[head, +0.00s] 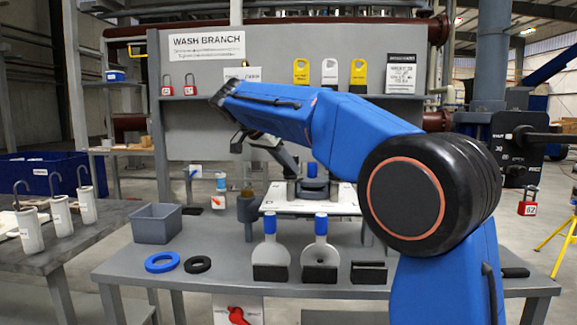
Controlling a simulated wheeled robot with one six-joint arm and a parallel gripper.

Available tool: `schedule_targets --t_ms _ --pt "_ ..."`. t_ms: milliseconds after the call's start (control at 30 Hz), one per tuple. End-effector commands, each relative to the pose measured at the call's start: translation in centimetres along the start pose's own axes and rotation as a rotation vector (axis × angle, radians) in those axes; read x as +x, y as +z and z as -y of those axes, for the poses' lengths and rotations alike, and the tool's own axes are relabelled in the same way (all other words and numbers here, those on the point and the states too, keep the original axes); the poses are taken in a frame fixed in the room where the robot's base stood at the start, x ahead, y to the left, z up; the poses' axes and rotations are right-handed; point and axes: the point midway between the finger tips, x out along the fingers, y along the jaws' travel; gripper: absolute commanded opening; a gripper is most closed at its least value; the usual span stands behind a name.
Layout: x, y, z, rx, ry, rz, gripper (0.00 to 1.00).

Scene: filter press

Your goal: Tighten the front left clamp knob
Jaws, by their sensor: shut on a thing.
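The clamp assembly (312,188) stands on a pale plate (275,206) at the back of the grey bench, with a blue-topped part at its centre. My arm reaches over from the right and bends down to its left side. My gripper (292,182) is small and dark there, shut at the front left of the assembly. The front left clamp knob is hidden between the fingers, so its turn and tightness cannot be seen.
On the bench (225,280) are a grey bin (157,224), a blue ring (163,262), a black ring (197,265), two blue-handled paddles in dark stands (270,273) and a black holder (368,273). A panel with tags (330,72) rises behind.

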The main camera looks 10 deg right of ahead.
Motion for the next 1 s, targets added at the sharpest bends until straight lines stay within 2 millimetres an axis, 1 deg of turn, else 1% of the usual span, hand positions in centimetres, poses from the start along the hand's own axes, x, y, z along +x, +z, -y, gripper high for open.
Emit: schedule_targets --t_ms 100,133,200,500,633,767,1000 --pt "0.1 0.2 0.0 -0.002 0.004 0.003 0.00" --pt "0.1 0.2 0.0 -0.002 0.004 0.003 0.19" --pt "0.1 0.2 0.0 -0.002 0.003 0.003 0.33" --pt "0.0 0.1 0.0 -0.002 0.001 0.002 0.33" --pt "-0.6 0.1 0.1 -0.002 -0.001 0.001 0.33" --pt "-2.4 0.1 0.1 -0.002 -0.003 0.001 0.33" --pt "-7.1 0.2 0.2 -0.002 -0.003 0.002 0.33"
